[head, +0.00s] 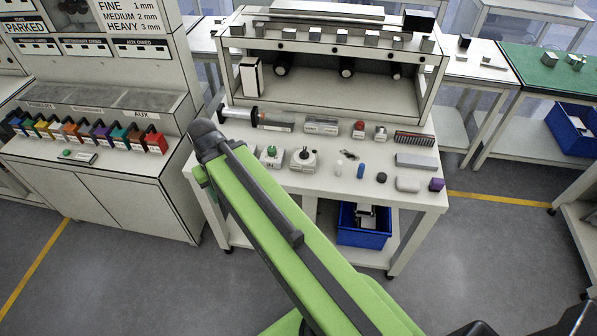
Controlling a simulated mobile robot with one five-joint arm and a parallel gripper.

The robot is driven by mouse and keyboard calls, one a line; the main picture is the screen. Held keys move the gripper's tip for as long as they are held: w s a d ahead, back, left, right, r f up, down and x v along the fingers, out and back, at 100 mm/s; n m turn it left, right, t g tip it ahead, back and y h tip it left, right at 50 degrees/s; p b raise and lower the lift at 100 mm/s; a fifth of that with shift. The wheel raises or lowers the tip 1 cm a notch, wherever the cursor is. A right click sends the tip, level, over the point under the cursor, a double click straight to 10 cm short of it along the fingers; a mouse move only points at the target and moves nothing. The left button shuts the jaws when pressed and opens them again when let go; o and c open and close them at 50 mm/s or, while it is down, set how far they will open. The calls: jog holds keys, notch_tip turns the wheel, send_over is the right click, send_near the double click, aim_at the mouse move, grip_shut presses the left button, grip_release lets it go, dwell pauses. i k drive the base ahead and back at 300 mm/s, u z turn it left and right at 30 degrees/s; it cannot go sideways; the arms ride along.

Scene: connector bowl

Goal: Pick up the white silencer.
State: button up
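A small white upright piece (339,168), which looks like the white silencer, stands on the front middle of the light-topped workbench (310,186). It is small in the picture, so its detail is hard to tell. A blue piece (361,171) of similar size stands just to its right. My green arm reaches across the view from the lower right to a dark joint at the bench's left side. My gripper is not visible, so I cannot see whether it is open or shut.
White-based fittings (303,158) stand left of the white piece. A black piece (381,177), a pale rounded block (408,184) and a purple piece (437,185) lie to its right. A raised shelf (330,52) stands behind. A blue bin (363,240) sits below.

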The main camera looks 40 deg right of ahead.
aim_at(338, 165)
jog(key=z, duration=0.7)
jog(key=k, duration=0.1)
jog(key=u, duration=2.8)
jog(key=k, duration=2.05)
jog(key=z, duration=0.7)
jog(key=i, duration=1)
jog(key=u, duration=0.05)
